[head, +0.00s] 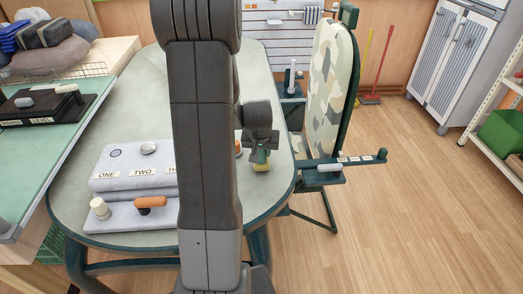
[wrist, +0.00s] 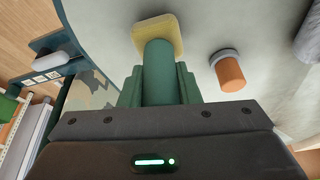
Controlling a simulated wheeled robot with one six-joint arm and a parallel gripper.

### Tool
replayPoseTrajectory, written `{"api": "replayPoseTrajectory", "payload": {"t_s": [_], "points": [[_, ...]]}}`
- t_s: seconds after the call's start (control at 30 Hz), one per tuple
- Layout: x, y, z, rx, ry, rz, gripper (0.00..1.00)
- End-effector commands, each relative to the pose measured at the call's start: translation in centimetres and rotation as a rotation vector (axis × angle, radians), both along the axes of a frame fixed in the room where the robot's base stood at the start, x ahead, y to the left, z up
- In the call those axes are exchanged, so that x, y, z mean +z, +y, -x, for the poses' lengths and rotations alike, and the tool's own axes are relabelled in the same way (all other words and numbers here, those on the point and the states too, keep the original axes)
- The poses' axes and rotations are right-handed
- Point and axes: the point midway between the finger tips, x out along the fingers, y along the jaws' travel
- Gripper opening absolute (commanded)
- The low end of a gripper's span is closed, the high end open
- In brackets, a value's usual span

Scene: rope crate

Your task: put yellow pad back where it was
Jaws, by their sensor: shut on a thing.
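The yellow pad (wrist: 158,30) is a small rounded square on the end of a green cylindrical handle (wrist: 160,70). My gripper (wrist: 160,88) is shut on that handle, with a green finger on each side, and the pad points away from the jaws. In the head view the yellow pad (head: 261,168) shows just below my gripper (head: 262,157), over the right part of the pale oval table (head: 120,100). I cannot tell whether the pad touches the table top.
An orange cylinder on a grey base (wrist: 229,72) stands close to the pad. A grey stepped block with labels ONE and TWO (head: 125,183) is at the table's left front, holding an orange-handled piece (head: 150,203) and a cream knob (head: 99,207).

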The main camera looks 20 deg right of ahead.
Motion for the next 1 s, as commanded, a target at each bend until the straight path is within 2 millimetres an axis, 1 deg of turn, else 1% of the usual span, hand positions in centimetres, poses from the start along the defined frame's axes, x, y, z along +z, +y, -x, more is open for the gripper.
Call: {"api": "replayPoseTrajectory", "payload": {"t_s": [0.9,0.93,0.97,1.0], "points": [[-1.2,0.0,0.0,0.0,0.0,0.0,0.0],[-1.1,0.0,0.0,0.0,0.0,0.0,0.32],[-1.1,0.0,0.0,0.0,0.0,0.0,0.38],[-1.1,0.0,0.0,0.0,0.0,0.0,0.45]]}}
